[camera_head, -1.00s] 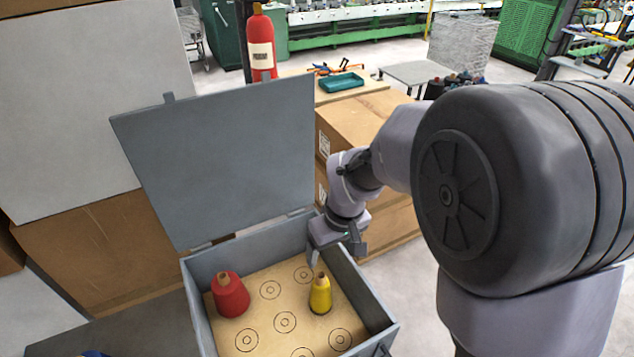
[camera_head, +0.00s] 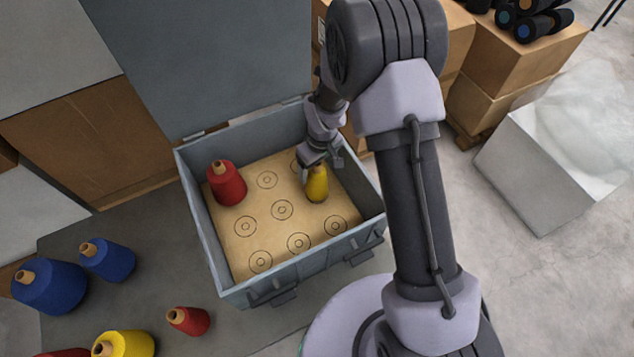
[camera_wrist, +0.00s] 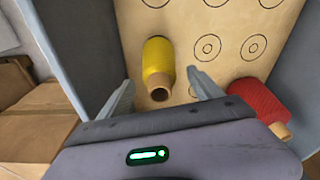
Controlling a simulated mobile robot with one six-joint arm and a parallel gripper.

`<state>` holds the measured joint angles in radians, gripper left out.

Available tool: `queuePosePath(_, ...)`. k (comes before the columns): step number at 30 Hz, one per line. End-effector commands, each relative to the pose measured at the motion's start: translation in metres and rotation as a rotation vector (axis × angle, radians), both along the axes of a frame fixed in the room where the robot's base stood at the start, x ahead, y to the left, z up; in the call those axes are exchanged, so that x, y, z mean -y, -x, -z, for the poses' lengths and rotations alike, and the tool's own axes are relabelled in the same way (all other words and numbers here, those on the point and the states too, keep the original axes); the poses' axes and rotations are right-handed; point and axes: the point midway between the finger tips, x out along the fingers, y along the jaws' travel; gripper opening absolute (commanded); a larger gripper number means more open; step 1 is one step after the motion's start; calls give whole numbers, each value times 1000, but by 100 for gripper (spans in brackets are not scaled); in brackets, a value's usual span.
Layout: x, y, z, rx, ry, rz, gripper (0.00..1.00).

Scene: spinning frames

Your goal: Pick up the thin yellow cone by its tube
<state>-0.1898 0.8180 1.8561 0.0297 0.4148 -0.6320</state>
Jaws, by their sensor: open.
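The thin yellow cone (camera_head: 317,185) stands upright on the board inside the open grey crate (camera_head: 197,222), near its right wall. Its brown tube end (camera_wrist: 160,93) points toward my gripper in the wrist view, where the yellow body (camera_wrist: 158,58) also shows. My gripper (camera_head: 314,172) is open just above the cone. In the wrist view its two fingers (camera_wrist: 162,92) stand to either side of the tube, with gaps on both sides and nothing held. In the head view the fingers partly hide the tube.
A thick red cone (camera_head: 227,185) stands in the crate to the left. The board has several empty ringed spots (camera_head: 282,210). The raised lid (camera_head: 215,60) stands behind. Blue cones (camera_head: 50,288), a yellow cone (camera_head: 128,345) and a small red cone (camera_head: 190,321) are outside, front left.

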Motion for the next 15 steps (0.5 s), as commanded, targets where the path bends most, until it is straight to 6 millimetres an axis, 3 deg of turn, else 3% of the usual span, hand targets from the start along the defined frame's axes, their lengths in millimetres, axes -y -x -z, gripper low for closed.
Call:
queuePosePath(2, -1, 0, 15, -2, 1, 0, 75)
queuePosePath(8, -1, -1, 14, -1, 0, 1, 73)
queuePosePath(15, -1, -1, 14, -1, 0, 1, 26)
